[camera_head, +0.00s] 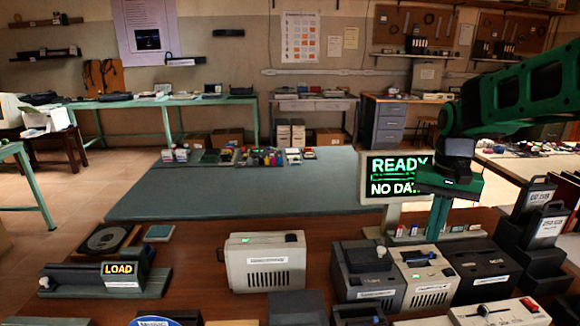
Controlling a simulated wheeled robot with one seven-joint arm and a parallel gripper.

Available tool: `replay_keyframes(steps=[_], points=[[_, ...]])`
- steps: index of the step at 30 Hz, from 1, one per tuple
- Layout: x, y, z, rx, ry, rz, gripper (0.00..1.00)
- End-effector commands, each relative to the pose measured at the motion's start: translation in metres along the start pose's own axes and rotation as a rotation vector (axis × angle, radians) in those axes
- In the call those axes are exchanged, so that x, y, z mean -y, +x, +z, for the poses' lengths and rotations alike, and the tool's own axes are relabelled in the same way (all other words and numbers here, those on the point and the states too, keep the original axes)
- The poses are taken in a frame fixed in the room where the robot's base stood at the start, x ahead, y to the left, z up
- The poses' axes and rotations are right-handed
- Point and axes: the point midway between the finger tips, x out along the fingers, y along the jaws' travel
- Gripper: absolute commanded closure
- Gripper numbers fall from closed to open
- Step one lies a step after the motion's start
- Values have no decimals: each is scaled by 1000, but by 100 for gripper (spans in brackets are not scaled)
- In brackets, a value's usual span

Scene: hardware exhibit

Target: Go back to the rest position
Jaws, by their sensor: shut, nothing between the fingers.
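My green and black arm (515,95) reaches in from the upper right. My gripper (437,232) points down at the right, in front of a display that reads "READY" and "NO DATA" (378,170). Its green fingers are together with nothing seen between them. The fingertips are close above or behind the dark and light boxes on the front table; I cannot tell the exact gap. The arm covers part of the display's right side.
The brown front table (200,262) holds a beige box (264,262), a "LOAD" unit (110,275), a dark grey box (368,274) and black upright cases (545,230) at the right. A blue-green mat or tabletop (240,190) behind is mostly clear, with small items at its far edge.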

Motion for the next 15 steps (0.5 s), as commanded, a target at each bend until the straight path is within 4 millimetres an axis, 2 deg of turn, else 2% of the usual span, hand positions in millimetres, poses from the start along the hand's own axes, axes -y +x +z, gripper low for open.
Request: replay_keyframes(steps=[4,9,15], points=[[-50,1,44,-6,18,7,100],[-102,15,104,-3,27,5,100],[-138,37,160,6,27,-7,100]])
